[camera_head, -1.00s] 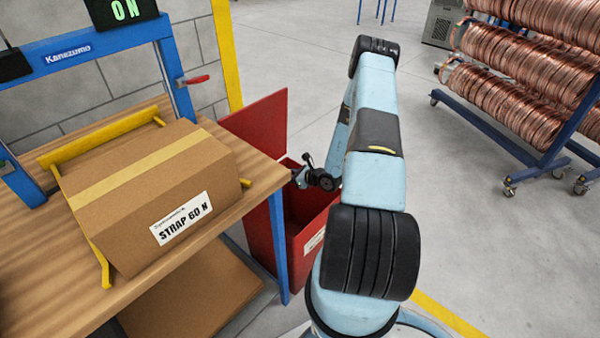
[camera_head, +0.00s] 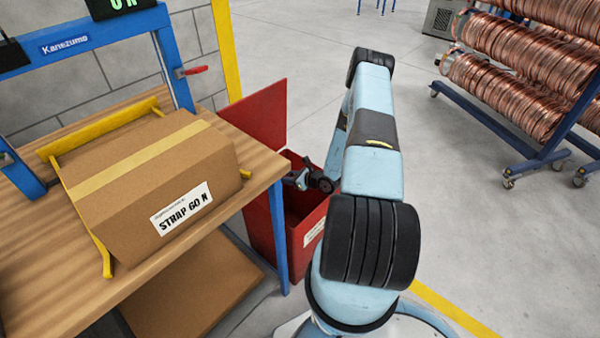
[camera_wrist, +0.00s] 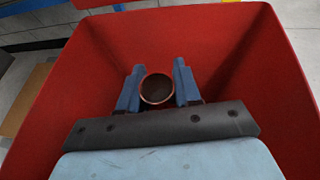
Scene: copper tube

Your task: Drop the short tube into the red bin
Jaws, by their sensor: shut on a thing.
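The short tube (camera_wrist: 157,89) shows in the wrist view as a round copper-brown open end, held between the two blue fingers of my gripper (camera_wrist: 158,84). My gripper is shut on it. The red bin (camera_wrist: 228,45) surrounds the gripper and tube in that view, with its walls on the left, far and right sides. In the head view the red bin (camera_head: 262,222) stands beside the wooden table, and my gripper (camera_head: 296,178) is over its opening. The tube cannot be made out in the head view. How far the tube is above the bin floor is unclear.
A wooden table (camera_head: 35,265) with a cardboard box (camera_head: 150,190) in a yellow frame stands left of the bin. Its blue leg (camera_head: 279,240) is close to the bin. Copper coils on a blue rack (camera_head: 510,80) stand at the right. The floor between is clear.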

